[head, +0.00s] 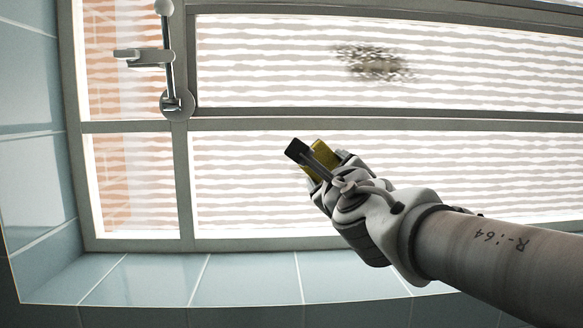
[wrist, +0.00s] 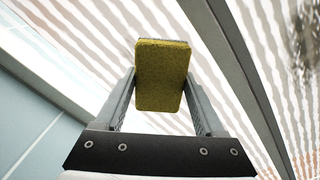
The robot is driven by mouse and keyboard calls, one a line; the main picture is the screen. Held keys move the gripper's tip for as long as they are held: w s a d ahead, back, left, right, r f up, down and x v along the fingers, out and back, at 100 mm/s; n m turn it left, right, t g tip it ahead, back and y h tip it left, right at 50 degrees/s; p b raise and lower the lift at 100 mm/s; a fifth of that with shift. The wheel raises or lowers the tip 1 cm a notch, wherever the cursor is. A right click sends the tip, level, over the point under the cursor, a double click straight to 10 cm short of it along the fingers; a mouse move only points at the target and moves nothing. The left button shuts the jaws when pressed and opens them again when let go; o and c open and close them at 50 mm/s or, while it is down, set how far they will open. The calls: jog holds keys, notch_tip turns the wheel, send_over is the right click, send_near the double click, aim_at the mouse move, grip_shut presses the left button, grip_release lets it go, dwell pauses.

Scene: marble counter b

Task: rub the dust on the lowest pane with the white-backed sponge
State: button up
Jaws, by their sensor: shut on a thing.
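My gripper (head: 318,160) is shut on a yellow sponge (head: 323,154), held between its two fingers. In the wrist view the sponge (wrist: 161,75) shows its yellow face; no white backing can be made out. A dark, speckled dust patch (head: 373,63) lies on the upper of the two wide panes in the head view, up and right of the gripper. It also shows at the right edge of the wrist view (wrist: 306,45). The lower wide pane (head: 250,185) is behind the gripper and shows no dust. Whether the sponge touches glass cannot be told.
A frame bar (head: 400,122) runs between the upper and lower wide panes. A metal handle (head: 172,70) stands out at the left upright. A tiled sill (head: 250,278) runs below, and a tiled wall (head: 25,150) closes the left side.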

jog(key=shift+a+p, duration=1.1)
jog(key=shift+a, duration=1.75)
jog(key=p, duration=0.2)
send_near(292, 167)
jog(key=shift+w, duration=0.15)
jog(key=shift+r, duration=0.1)
